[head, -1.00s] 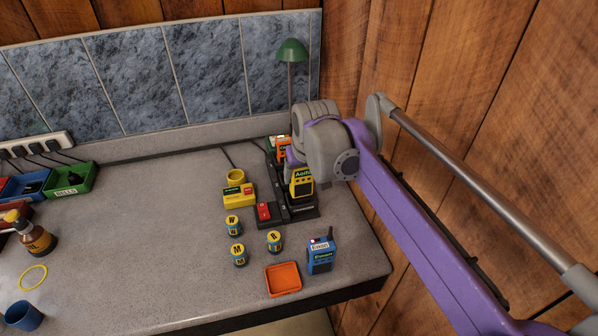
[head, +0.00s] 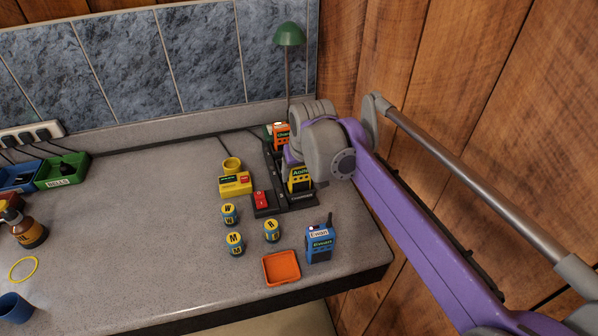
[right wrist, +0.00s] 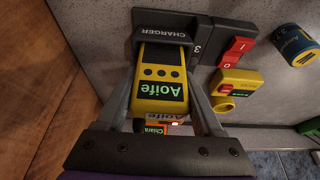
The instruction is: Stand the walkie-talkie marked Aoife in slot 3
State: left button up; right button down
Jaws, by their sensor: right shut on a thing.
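The yellow walkie-talkie marked Aoife (head: 300,181) is upright at the front part of the black charger (head: 300,203). My right gripper (head: 295,161) is shut on it from above and behind. In the right wrist view the walkie-talkie (right wrist: 161,75) sits between both fingers (right wrist: 160,100), its lower end inside the charger's front frame, beside a label 3 (right wrist: 197,50). I cannot tell whether it rests on the slot's floor. An orange walkie-talkie (head: 281,132), marked Chiara in the right wrist view (right wrist: 152,128), stands further back in the charger. My left gripper is not in view.
A red switch (head: 260,199) is left of the charger. A yellow box (head: 235,185), several labelled cylinders (head: 235,243), an orange tray (head: 281,269) and a blue walkie-talkie marked Ewan (head: 320,245) stand nearby. A green lamp (head: 289,35) is behind. The wooden wall is close on the right.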

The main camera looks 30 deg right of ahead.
aim_at(301, 168)
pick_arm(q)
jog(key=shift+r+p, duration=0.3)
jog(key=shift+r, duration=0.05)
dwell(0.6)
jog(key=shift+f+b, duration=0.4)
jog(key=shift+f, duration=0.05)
pick_arm(e)
jog(key=shift+f, duration=0.65)
jog(key=shift+c, duration=1.5)
grip_release()
jog(key=shift+p+v, duration=2)
jog(key=shift+v, duration=1.1)
pick_arm(q)
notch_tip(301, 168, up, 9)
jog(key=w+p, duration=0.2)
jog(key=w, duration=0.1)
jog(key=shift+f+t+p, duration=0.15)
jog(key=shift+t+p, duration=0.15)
jog(key=shift+p, duration=0.05)
pick_arm(e)
jog(key=v, duration=0.5)
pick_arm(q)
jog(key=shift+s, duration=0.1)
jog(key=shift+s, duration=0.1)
pick_arm(e)
jog(key=shift+s+f, duration=0.1)
jog(key=shift+f, duration=0.05)
